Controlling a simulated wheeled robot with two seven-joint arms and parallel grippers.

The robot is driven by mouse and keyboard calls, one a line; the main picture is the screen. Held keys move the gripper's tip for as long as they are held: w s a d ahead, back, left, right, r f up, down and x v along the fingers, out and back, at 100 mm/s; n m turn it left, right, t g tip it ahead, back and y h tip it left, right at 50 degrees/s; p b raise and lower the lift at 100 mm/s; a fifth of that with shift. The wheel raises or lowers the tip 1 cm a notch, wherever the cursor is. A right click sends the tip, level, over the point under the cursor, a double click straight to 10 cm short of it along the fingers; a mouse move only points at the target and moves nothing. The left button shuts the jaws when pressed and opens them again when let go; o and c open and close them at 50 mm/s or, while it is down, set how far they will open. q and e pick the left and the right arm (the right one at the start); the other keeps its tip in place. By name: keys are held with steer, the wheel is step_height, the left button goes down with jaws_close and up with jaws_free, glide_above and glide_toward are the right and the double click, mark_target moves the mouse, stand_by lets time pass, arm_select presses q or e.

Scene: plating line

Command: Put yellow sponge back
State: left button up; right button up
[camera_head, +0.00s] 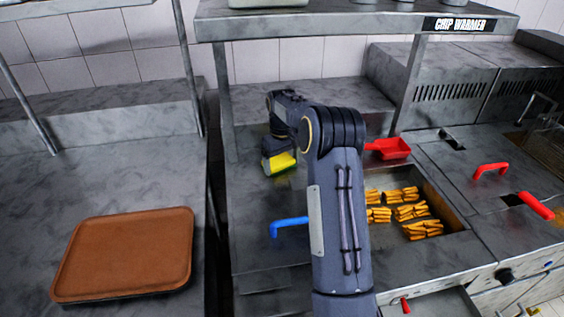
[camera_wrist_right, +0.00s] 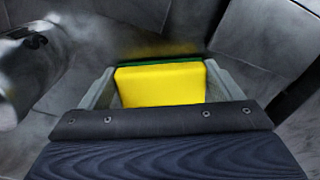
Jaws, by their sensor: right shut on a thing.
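A yellow sponge (camera_head: 283,162) with a green layer is at the end of my right arm, over the steel counter left of the fries bin. My right gripper (camera_head: 277,153) is shut on it. In the right wrist view the sponge (camera_wrist_right: 160,85) sits between the two fingers of the gripper (camera_wrist_right: 158,88), with its green side on the far edge. I cannot tell whether the sponge touches the counter. My left gripper is not in view.
A brown tray (camera_head: 128,254) lies on the left counter. A blue handle (camera_head: 288,224) and a red scoop (camera_head: 390,148) are near my right arm. A bin with several portions of fries (camera_head: 424,229) is at right.

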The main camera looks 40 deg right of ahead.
mark_target(282, 164)
steer(key=shift+f, duration=0.15)
steer(key=o, duration=0.7)
step_height(282, 164, up, 8)
steer(key=shift+f, duration=0.15)
steer(key=shift+s+a+r, duration=0.15)
steer(key=shift+s+r, duration=0.05)
steer(key=shift+r, duration=0.2)
steer(key=s+a+r+t+y, duration=0.1)
steer(key=s+a+r+t, duration=0.1)
steer(key=s+a+r, duration=0.35)
steer(key=s+a+r+t+y, duration=0.1)
steer(key=s+a+r, duration=0.1)
steer(key=s+a, duration=0.65)
steer(key=s+a+f+t, duration=0.1)
steer(key=s+a+f, duration=0.1)
steer(key=s+a, duration=0.2)
steer(key=s+a+f+y, duration=0.1)
steer(key=s+a+f, duration=0.1)
steer(key=s+a, duration=0.2)
steer(key=s+a+f+t, duration=0.1)
steer(key=s+a+f, duration=0.2)
steer(key=s, duration=0.5)
steer(key=shift+s+a+t+y, duration=0.3)
steer(key=shift+a+y, duration=0.1)
steer(key=shift+a, duration=0.3)
